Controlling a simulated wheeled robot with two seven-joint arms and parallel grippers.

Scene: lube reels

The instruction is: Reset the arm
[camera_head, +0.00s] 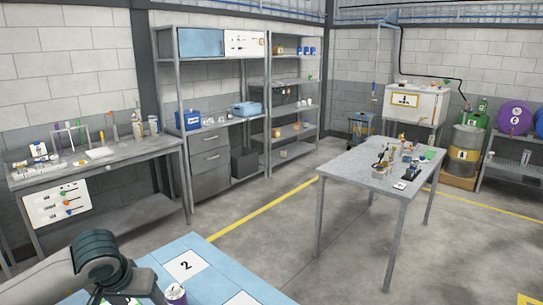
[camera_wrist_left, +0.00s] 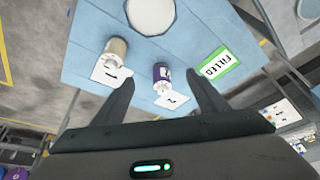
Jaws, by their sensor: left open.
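My left arm reaches in from the lower left in the head view, over a light blue table (camera_head: 205,252). My left gripper (camera_wrist_left: 160,77) is open and empty in the left wrist view, its two dark fingers apart. A purple can (camera_wrist_left: 160,72) shows between the fingertips; I cannot tell how far below them it is. It also shows in the head view (camera_head: 176,293) at the bottom edge, beside my left wrist. My right gripper is in neither view.
A tan can (camera_wrist_left: 117,48), a white round object (camera_wrist_left: 152,14) and a green FILLED card (camera_wrist_left: 218,65) are on the blue table. A grey workbench (camera_head: 105,160) stands at the left wall. A metal table (camera_head: 350,172) with small items stands right. Floor between is clear.

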